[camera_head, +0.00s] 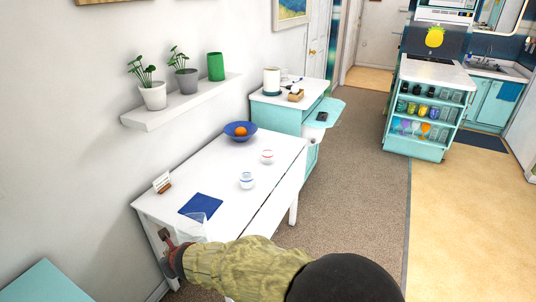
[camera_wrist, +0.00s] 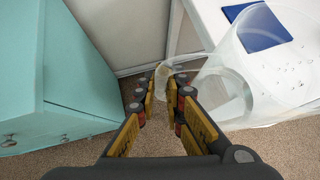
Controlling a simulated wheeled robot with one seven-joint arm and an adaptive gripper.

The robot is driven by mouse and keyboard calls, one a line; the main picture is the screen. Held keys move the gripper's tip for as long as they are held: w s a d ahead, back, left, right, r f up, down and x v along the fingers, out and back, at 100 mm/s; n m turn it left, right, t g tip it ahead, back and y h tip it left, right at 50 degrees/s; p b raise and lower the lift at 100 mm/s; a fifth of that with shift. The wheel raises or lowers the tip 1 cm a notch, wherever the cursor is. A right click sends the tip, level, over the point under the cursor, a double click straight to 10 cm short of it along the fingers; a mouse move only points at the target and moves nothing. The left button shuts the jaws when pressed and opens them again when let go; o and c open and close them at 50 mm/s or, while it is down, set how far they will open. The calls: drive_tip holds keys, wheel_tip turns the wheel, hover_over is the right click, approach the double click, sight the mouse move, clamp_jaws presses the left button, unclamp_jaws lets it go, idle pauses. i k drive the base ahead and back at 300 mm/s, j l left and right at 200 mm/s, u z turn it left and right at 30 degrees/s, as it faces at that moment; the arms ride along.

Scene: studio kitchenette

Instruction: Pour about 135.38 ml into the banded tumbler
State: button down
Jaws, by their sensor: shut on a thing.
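A clear jug (camera_head: 193,228) is at the near front corner of the white table, beside the blue mat. My gripper (camera_head: 170,243) is shut on it. In the wrist view the jug (camera_wrist: 262,75) is large at the right, tilted in the picture, with its handle side between my fingers (camera_wrist: 163,88). I cannot make out how much liquid it holds. A white tumbler with blue bands (camera_head: 247,181) stands upright on the table, right of the mat. A second white tumbler with a red band (camera_head: 267,157) stands upright behind it. Their insides are too small to read.
The blue mat (camera_head: 200,204) lies flat on the white table (camera_head: 215,168). A small card stand (camera_head: 163,183) is at the left edge, and a blue bowl with orange fruit (camera_head: 240,131) at the back. A shelf with potted plants (camera_head: 182,101) hangs above.

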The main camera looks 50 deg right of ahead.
sight(268, 154)
drive_tip(key=k, duration=0.45)
drive_tip(key=k+z, duration=0.1)
drive_tip(key=z, duration=0.25)
drive_tip(key=k+z, duration=0.1)
drive_tip(key=z, duration=0.25)
drive_tip(key=i+l+z, duration=0.1)
drive_tip(key=i+z, duration=0.45)
drive_tip(key=i, duration=0.95)
